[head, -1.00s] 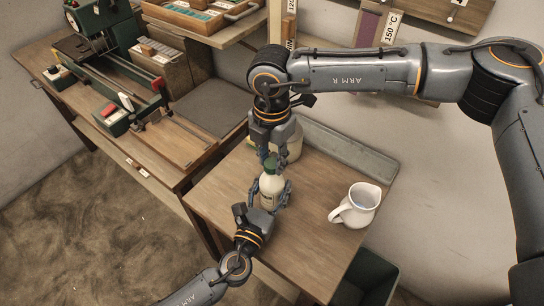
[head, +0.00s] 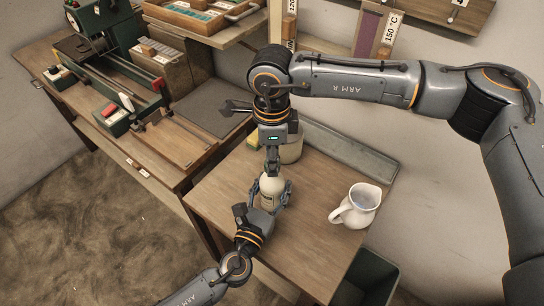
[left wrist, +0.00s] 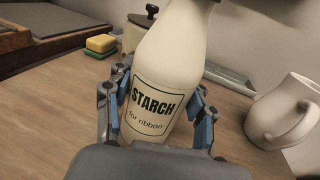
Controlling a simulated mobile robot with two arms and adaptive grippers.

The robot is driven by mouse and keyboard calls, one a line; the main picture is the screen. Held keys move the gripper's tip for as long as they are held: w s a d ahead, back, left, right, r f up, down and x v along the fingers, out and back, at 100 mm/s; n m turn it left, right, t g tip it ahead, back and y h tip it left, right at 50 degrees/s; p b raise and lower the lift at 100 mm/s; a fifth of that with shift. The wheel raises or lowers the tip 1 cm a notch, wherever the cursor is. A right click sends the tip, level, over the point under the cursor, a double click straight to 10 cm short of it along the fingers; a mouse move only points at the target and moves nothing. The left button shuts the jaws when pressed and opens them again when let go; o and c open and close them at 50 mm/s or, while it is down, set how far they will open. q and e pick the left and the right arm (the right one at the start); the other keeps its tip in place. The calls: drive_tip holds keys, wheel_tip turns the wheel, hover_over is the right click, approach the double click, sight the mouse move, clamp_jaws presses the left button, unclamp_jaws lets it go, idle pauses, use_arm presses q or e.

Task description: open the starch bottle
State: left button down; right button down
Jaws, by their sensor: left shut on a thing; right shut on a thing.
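The starch bottle (head: 271,187) is white and stands upright on the small wooden table. Its label, reading "STARCH for ribbon", shows in the left wrist view (left wrist: 157,105). My left gripper (head: 270,192) is shut around the bottle's body, one finger on each side; both fingers also show in the left wrist view. My right gripper (head: 272,171) points straight down from above and is shut on the bottle's cap. The cap itself is hidden by the fingers, and the bottle's top is cut off by the dark gripper in the left wrist view.
A white jug (head: 357,206) stands to the right on the table. A pale pot (head: 292,147) and a yellow-green sponge (left wrist: 100,45) are behind the bottle. A dark bin (head: 369,277) is below the table's right edge. The workbench with the machine (head: 110,75) is at left.

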drive_tip(key=n, duration=0.4)
drive_tip(key=shift+n, duration=0.3)
drive_tip(key=n, duration=1.9)
drive_tip(key=shift+r, duration=0.2)
drive_tip(key=shift+r, duration=1)
